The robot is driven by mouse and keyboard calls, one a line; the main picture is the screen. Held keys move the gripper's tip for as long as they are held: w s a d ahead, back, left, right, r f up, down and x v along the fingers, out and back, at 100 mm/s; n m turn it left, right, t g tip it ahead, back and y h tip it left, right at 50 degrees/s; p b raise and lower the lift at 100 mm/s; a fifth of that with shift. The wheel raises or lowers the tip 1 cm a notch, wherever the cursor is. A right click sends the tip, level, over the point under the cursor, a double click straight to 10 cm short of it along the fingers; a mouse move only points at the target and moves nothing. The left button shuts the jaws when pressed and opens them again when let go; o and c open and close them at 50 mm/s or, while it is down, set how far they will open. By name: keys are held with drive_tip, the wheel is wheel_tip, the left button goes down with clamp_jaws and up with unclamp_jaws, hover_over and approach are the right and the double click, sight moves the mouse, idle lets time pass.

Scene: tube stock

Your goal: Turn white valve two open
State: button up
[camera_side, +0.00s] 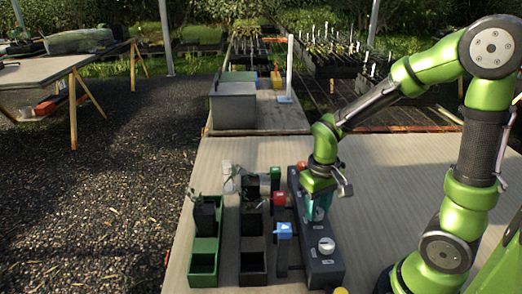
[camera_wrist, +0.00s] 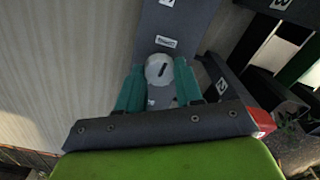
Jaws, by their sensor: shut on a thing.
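A dark valve box (camera_side: 322,268) runs front to back on the table. A white round knob (camera_side: 326,245) near its front end stands free. My gripper (camera_side: 318,208) points down over the middle of the box, behind that knob. In the wrist view my teal fingers (camera_wrist: 159,78) are shut on another white valve knob (camera_wrist: 159,67), one finger on each side. A dark mark on this knob runs nearly up and down the picture, slightly tilted. In the side view the fingers hide the held knob. Its number cannot be read.
Posts with a blue top (camera_side: 284,230), a red top (camera_side: 279,198) and a green top (camera_side: 275,173) stand close left of the box. Further left are a green trough (camera_side: 204,264) and a dark trough (camera_side: 253,262) with potted plants. The table right of the box is clear.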

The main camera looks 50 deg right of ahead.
drive_tip(key=shift+n, duration=0.6)
drive_tip(key=o, duration=1)
drive_tip(key=shift+o, duration=0.2)
wheel_tip(320, 180, up, 17)
drive_tip(key=s+a+f+m+t+y, duration=0.1)
drive_tip(key=s+a+t+y, duration=0.1)
drive_tip(key=a+t, duration=0.3)
drive_tip(key=shift+s+a+m+t, duration=0.3)
drive_tip(key=shift+s+a+t, duration=0.1)
drive_tip(key=shift+s+t, duration=0.6)
